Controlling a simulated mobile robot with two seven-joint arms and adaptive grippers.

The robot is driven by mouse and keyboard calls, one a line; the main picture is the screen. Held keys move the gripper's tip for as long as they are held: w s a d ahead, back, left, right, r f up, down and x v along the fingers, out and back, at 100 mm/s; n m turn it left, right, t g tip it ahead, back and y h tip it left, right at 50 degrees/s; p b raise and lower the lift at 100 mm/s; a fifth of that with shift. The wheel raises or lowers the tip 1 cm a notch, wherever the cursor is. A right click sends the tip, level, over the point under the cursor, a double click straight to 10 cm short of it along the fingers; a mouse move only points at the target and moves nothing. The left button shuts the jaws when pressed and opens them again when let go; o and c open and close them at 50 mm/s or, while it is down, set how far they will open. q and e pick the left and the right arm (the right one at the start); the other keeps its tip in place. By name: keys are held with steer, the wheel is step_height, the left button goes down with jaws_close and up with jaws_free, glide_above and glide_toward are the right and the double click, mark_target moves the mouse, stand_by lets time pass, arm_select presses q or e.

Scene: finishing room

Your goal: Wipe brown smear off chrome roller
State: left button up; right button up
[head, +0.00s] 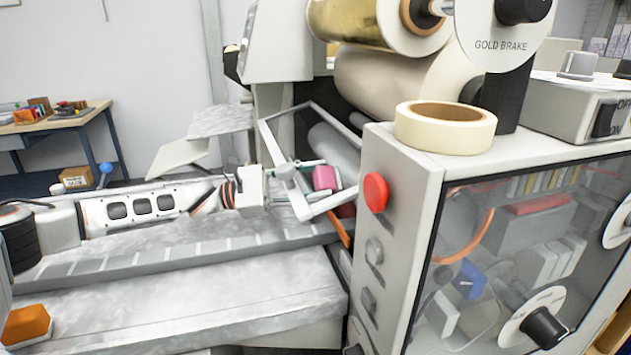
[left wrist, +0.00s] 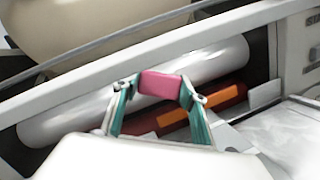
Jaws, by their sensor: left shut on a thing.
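The chrome roller (head: 333,148) is a smooth grey cylinder set inside the machine behind a white guard frame (head: 270,142). In the left wrist view the roller (left wrist: 215,68) runs slantwise across the picture. My left gripper (head: 316,178) is shut on a pink pad (head: 325,177). In the left wrist view its teal fingers grip the pad (left wrist: 160,84) from both sides, and the pad overlaps the roller. I cannot tell whether it touches it. No brown smear shows on the visible part of the roller; the part behind the pad is hidden. My right gripper is not in view.
A dark red bar with an orange piece (left wrist: 187,118) lies below the roller. The machine cabinet with a red button (head: 375,192) and a tape roll (head: 445,128) stands close on the right. A grey metal bed (head: 190,300) lies below my left arm. A workbench (head: 55,122) is far left.

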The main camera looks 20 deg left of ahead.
arm_select(q)
steer(key=shift+w+d, duration=0.2)
steer(key=shift+d, duration=0.05)
steer(key=shift+w+d+f, duration=0.2)
steer(key=shift+w+d, duration=0.1)
steer(key=shift+d, duration=0.2)
stand_by(0.3)
steer(key=shift+s+d+r+p, duration=0.25)
steer(key=shift+s+p, duration=0.1)
steer(key=shift+s, duration=0.1)
steer(key=shift+s+d+p, duration=0.35)
steer(key=shift+s+p, duration=0.1)
steer(key=shift+s, duration=0.15)
steer(key=shift+s+d+p, duration=0.3)
steer(key=shift+s+p, duration=0.1)
steer(key=shift+s, duration=0.05)
steer(key=shift+s+d+f, duration=0.15)
steer(key=shift+d+f, duration=0.05)
